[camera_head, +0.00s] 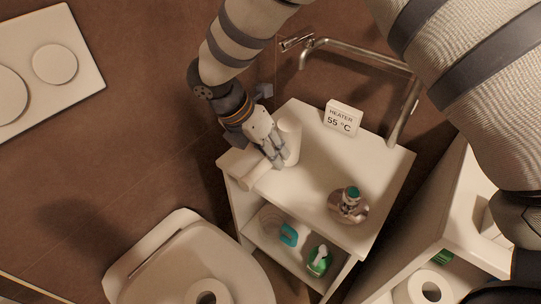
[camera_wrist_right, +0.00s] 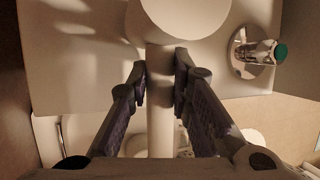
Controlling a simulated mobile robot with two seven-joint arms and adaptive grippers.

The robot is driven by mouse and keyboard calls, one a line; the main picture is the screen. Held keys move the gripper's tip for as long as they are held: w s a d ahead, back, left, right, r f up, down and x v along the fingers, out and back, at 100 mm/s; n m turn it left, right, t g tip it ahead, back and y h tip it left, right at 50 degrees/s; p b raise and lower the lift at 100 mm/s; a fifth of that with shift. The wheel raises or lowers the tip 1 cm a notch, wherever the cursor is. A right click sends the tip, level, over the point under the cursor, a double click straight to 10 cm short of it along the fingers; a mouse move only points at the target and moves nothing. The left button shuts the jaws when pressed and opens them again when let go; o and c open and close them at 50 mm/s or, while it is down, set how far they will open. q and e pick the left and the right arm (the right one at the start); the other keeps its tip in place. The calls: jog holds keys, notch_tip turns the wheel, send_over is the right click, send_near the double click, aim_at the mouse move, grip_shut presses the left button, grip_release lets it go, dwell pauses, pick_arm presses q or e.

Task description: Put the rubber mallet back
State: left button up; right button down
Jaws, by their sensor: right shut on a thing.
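My right gripper (camera_head: 273,150) is over the top of the white cabinet, near its left corner. It is shut on the pale handle of the rubber mallet (camera_wrist_right: 160,110), which runs between the fingers in the right wrist view. The mallet's round pale head is at the top of that view, past the fingertips of the right gripper (camera_wrist_right: 163,75). In the head view the pale mallet (camera_head: 290,137) is partly hidden by the fingers. I cannot tell whether it touches the cabinet top. My left gripper is not in view.
The white cabinet (camera_head: 325,190) carries a heater sign (camera_head: 342,118) and a teal-capped metal fitting (camera_head: 349,203). Its open shelf holds a teal item (camera_head: 289,234) and a green bottle (camera_head: 319,261). A metal rail (camera_head: 355,55) stands behind, a toilet (camera_head: 185,262) in front.

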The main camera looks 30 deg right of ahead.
jog(key=shift+f, duration=0.45)
jog(key=shift+f, duration=0.1)
jog(key=shift+f, duration=0.15)
jog(key=c, duration=1.5)
grip_release()
jog(key=shift+o, duration=0.2)
jog(key=v, duration=1.2)
jog(key=shift+r, duration=0.25)
jog(key=shift+s, duration=0.1)
